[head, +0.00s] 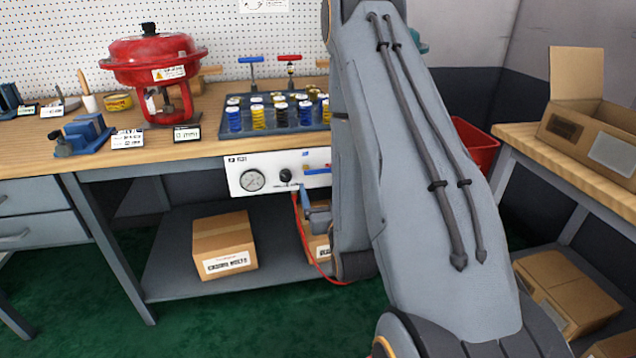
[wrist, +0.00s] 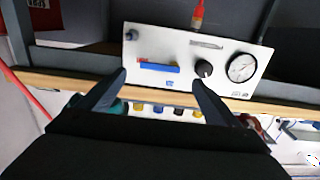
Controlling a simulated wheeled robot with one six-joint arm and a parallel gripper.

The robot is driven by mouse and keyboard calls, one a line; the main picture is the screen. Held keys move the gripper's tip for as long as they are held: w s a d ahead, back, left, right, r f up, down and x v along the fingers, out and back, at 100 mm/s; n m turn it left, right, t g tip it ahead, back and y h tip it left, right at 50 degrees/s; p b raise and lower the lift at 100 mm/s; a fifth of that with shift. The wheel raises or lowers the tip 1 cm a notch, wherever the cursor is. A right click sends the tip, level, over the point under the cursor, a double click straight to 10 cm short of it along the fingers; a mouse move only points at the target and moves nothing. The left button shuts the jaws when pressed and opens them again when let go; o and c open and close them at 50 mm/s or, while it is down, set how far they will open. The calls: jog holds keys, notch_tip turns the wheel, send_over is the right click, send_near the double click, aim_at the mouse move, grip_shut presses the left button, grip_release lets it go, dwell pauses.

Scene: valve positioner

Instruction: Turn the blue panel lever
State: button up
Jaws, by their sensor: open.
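The blue panel lever (head: 318,171) is on the right part of a white panel (head: 237,181) under the workbench edge. In the wrist view, which is upside down, the lever (wrist: 158,67) lies roughly along the panel's length, with a small orange-yellow part beside it. My gripper (wrist: 159,78) is open, with its two dark fingers apart and the lever between their tips in the picture. I cannot tell how far the tips are from the lever. In the head view my arm hides the panel's right end and most of the gripper.
The panel carries a gauge (head: 252,181) and a black knob (head: 286,175). A red hose (head: 299,230) hangs below it. Cardboard boxes stand on the lower shelf, including one with a label (head: 224,243). A tray of springs (head: 275,113) and a red actuator (head: 155,62) stand on the bench.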

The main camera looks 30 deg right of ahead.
aim_at(318, 172)
jog(key=x, duration=0.7)
jog(key=shift+w+d, duration=0.1)
jog(key=shift+w, duration=0.2)
jog(key=shift+c, duration=0.3)
jog(key=c, duration=1.5)
jog(key=shift+o, duration=0.2)
